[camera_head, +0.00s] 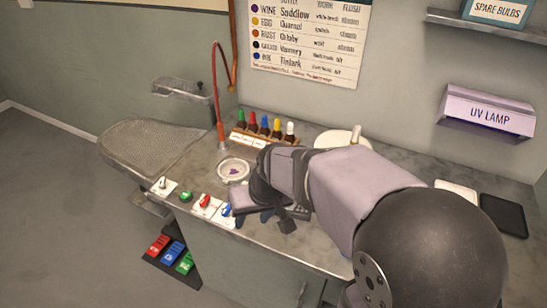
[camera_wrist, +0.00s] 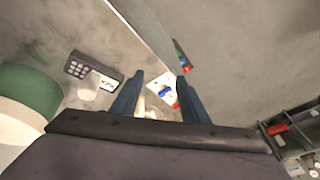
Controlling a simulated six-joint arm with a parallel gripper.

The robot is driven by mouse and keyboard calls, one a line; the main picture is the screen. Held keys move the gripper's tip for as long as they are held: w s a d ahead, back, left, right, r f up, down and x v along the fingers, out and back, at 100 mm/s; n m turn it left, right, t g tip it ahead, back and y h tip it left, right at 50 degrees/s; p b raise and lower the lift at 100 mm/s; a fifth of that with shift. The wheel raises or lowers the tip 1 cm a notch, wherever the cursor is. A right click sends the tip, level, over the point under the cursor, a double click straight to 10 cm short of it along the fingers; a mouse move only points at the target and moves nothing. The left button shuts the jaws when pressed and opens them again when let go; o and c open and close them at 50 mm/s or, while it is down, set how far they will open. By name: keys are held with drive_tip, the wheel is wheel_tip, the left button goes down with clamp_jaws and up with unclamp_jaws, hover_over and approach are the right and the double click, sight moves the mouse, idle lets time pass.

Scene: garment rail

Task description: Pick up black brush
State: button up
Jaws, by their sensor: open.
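I cannot make out a black brush in either view; my arm hides part of the counter in the head view. My gripper (camera_head: 252,215) is over the front edge of the counter (camera_head: 330,248), with its blue fingers pointing down. In the wrist view, my gripper (camera_wrist: 160,78) has its two fingers apart, with a clear gap between them. A white card with blue and red parts (camera_wrist: 163,92) shows through that gap, farther off. A pale yellowish thing below it is partly hidden by the fingers.
A dark keypad device (camera_wrist: 93,70) lies left of the fingers. A bottle rack (camera_head: 262,138) and round dish (camera_head: 233,170) stand behind my gripper. Small switches (camera_head: 207,206) line the front edge. A black pad (camera_head: 502,215) lies far right. A dark tray (camera_head: 155,262) sits low.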

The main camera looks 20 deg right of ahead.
drive_tip(key=w+d+m+t+h, duration=0.3)
drive_tip(key=w+t, duration=0.4)
drive_tip(key=w, duration=1.5)
drive_tip(key=w+d+f+m+h, duration=0.1)
drive_tip(key=d+h, duration=0.1)
drive_tip(key=d, duration=0.1)
drive_tip(key=w+d+f+m+h, duration=0.1)
drive_tip(key=w+d+f+h, duration=0.1)
drive_tip(key=d, duration=0.2)
drive_tip(key=w+d+f+m+h, duration=0.1)
drive_tip(key=d, duration=0.3)
drive_tip(key=shift+w+d+f+t+h, duration=0.1)
drive_tip(key=shift+w+f+t+h, duration=0.2)
drive_tip(key=shift+t+h, duration=0.1)
drive_tip(key=shift+f, duration=0.2)
drive_tip(key=shift+x, duration=1.05)
drive_tip(key=shift+w+p, duration=0.1)
drive_tip(key=shift+p, duration=0.25)
drive_tip(key=shift+p+x, duration=1)
drive_tip(key=shift+x, duration=1.5)
